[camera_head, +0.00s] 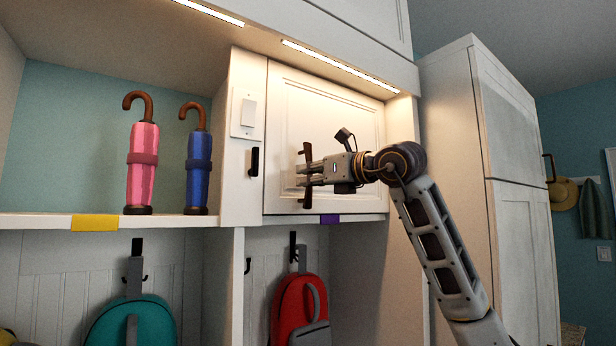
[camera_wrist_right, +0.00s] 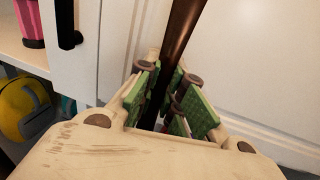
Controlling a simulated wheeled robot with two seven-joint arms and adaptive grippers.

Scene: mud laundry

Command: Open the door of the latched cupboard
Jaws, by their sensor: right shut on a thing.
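The latched cupboard has a white panelled door (camera_head: 350,110), which looks closed in its frame. A dark brown upright bar handle (camera_head: 307,149) is on the door; it also shows in the right wrist view (camera_wrist_right: 182,35). My right gripper (camera_head: 304,176) reaches in from the right and is shut on the handle, its green pads (camera_wrist_right: 172,95) on either side of the bar. A black latch (camera_head: 254,162) stands upright on the frame left of the door, apart from the gripper; the wrist view shows it too (camera_wrist_right: 66,24). My left gripper is out of view.
Pink (camera_head: 142,175) and blue (camera_head: 199,165) umbrellas stand on the shelf at left. Teal (camera_head: 130,311) and red (camera_head: 300,310) backpacks hang below. A tall white cabinet (camera_head: 490,150) stands to the right. Yellow (camera_head: 95,223) and purple (camera_head: 330,219) tags mark the shelf edge.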

